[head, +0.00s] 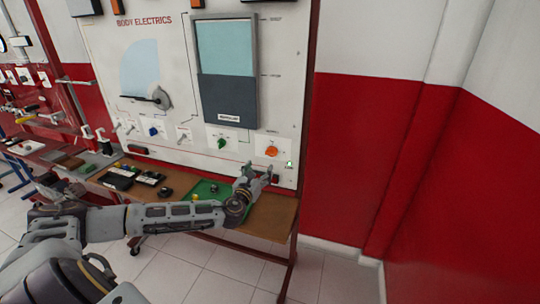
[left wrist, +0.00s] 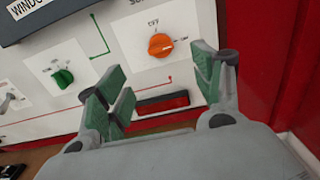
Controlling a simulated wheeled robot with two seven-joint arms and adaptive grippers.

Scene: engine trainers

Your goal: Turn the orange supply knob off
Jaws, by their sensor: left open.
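The orange supply knob (head: 271,151) sits on a white plate at the lower right of the Body Electrics board (head: 180,60). In the left wrist view the knob (left wrist: 160,45) shows up close, beside OFF and ON marks, with its grip line pointing roughly toward ON at the right. My left gripper (head: 258,172) is just below the knob in the head view. In the left wrist view its green-padded fingers (left wrist: 165,85) are open and apart, with nothing between them; the knob lies beyond them. My right gripper is not in view.
A green knob (head: 222,143) and a blue knob (head: 153,131) are left of the orange one. A red rectangular part (left wrist: 162,103) lies below it. A wooden shelf (head: 270,218) holds a green tray (head: 208,186). Red wall and open floor lie to the right.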

